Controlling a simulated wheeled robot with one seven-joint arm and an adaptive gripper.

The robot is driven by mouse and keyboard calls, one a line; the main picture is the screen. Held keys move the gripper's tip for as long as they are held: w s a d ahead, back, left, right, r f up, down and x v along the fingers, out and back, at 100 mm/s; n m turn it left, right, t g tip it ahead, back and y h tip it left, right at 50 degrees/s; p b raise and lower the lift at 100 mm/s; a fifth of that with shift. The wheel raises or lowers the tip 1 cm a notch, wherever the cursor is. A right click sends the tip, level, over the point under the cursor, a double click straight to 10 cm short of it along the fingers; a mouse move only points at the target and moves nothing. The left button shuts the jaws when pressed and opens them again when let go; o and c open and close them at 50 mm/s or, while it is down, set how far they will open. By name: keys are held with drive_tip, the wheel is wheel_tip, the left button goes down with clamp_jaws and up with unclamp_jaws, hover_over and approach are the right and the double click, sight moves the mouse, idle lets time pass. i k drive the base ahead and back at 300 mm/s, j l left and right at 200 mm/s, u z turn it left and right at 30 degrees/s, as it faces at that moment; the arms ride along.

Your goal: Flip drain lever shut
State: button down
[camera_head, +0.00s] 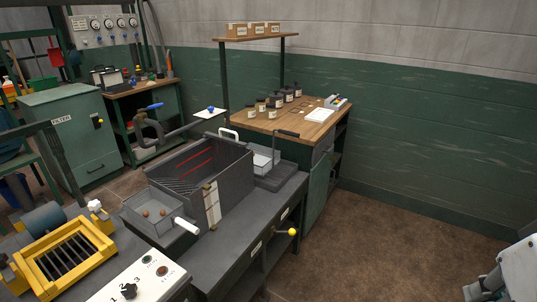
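A lever with a yellow ball knob (292,232) sticks out from the front of the dark bench (235,262), below its top edge. It looks like the drain lever, but I cannot read its label. A grey tank (222,172) with red lines inside stands on the bench above and to the left of the lever. My gripper (472,291) shows at the bottom right corner, partly cut off by the frame. It is well to the right of the lever, over the floor, and touches nothing that I can see. Whether its fingers are open is too small to tell.
A grey basket with a white handle (186,225), a control panel (138,280) and a yellow grate frame (66,258) sit at the left front. A wooden-topped bench (290,118) with jars stands behind. Brown floor (385,245) is clear between the bench and my gripper.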

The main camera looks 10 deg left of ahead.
sight(292, 233)
drive_tip(key=u, duration=0.5)
drive_tip(key=k+j+z, duration=0.15)
drive_tip(key=k+j, duration=0.3)
drive_tip(key=k, duration=0.2)
drive_tip(key=i+l, duration=0.15)
drive_tip(key=i, duration=0.3)
drive_tip(key=i+l+u, duration=0.1)
drive_tip(key=i, duration=0.35)
drive_tip(key=i+l, duration=0.25)
drive_tip(key=i, duration=0.2)
drive_tip(key=i+l+u, duration=0.1)
drive_tip(key=i, duration=0.35)
drive_tip(key=l, duration=0.1)
